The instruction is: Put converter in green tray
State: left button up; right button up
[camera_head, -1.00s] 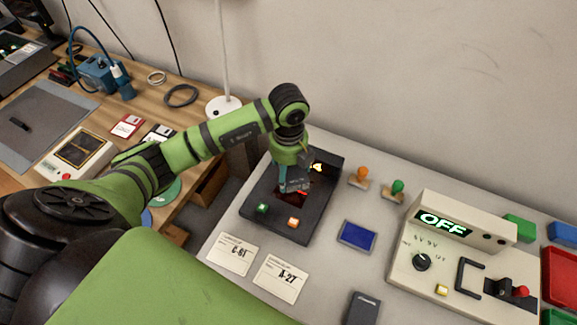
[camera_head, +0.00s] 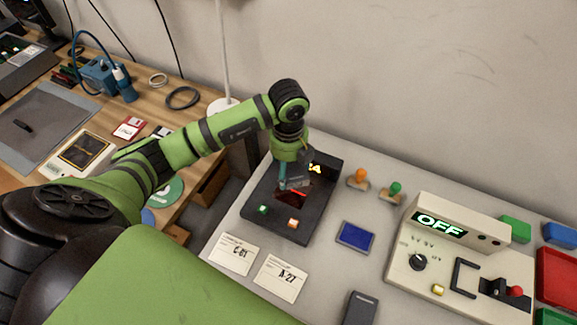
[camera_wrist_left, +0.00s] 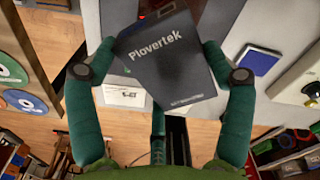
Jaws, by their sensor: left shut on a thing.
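My left gripper (camera_head: 292,183) is over the black station (camera_head: 260,195) with a red-lit window. In the left wrist view the fingers (camera_wrist_left: 160,85) are shut on a dark box marked "Plovertek" (camera_wrist_left: 165,65), which looks like the converter. In the head view the box is mostly hidden by the gripper; I cannot tell if it touches the station. A green tray (camera_head: 553,317) shows partly at the lower right edge. Another green container (camera_head: 515,229) is behind the beige panel. My right gripper is not in view.
A beige panel reading "OFF" (camera_head: 440,228) stands on the right, with a red tray (camera_head: 558,277) beyond it. A blue pad (camera_head: 356,236), a dark grey device (camera_head: 360,308), two stamps (camera_head: 359,178) and cards (camera_head: 232,254) lie around the station.

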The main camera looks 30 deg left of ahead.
pick_arm(q)
notch_tip(320, 180, up, 2)
jog(key=shift+r+p, duration=0.15)
jog(key=shift+p, duration=0.45)
